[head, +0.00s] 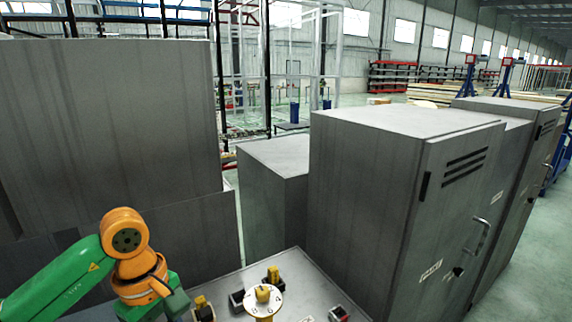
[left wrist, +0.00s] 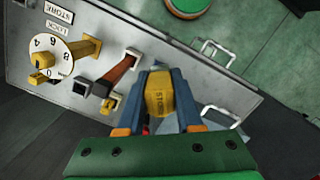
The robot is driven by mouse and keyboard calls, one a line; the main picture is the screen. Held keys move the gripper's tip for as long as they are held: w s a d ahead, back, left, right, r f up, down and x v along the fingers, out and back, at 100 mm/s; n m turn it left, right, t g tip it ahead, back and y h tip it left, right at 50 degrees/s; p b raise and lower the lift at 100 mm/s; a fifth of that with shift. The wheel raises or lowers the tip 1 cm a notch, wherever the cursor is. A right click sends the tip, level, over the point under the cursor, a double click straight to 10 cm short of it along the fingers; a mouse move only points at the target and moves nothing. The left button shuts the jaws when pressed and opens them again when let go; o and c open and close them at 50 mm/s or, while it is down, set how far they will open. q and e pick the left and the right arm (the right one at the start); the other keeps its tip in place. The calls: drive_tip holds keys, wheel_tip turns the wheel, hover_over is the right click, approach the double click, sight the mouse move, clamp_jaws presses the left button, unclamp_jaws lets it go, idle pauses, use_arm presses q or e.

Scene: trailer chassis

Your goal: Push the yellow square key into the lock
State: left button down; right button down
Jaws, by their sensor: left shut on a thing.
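The yellow square key (left wrist: 160,98), with dark lettering on its face, sits between the blue fingers of my left gripper (left wrist: 158,112) in the left wrist view. The gripper is shut on it. The key's far end is partly hidden, and I cannot tell whether it touches the panel or a lock. The grey panel (left wrist: 215,85) carries dark square sockets, including one left of the key (left wrist: 81,87). In the head view my left arm reaches in from the lower left, beside the panel (head: 310,285). My right gripper is out of view.
A white numbered dial (left wrist: 47,62) with yellow parts stands on the panel; it also shows in the head view (head: 263,302). A reddish-brown bar (left wrist: 118,75) rises between dial and key. Large grey cabinets (head: 370,180) stand close behind and right of the panel.

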use_arm(q)
drive_tip(key=s+d+f+m+y, duration=0.1)
drive_tip(key=s+d+f+m, duration=0.15)
drive_tip(key=s+m, duration=0.65)
wheel_tip(320, 180, down, 8)
drive_tip(key=w+m+b, duration=0.2)
drive_tip(key=m+b, duration=0.1)
drive_tip(key=b, duration=0.5)
drive_tip(key=shift+w+m+g, duration=0.2)
drive_tip(key=shift+m+g, duration=0.2)
drive_tip(key=shift+d+r, duration=0.1)
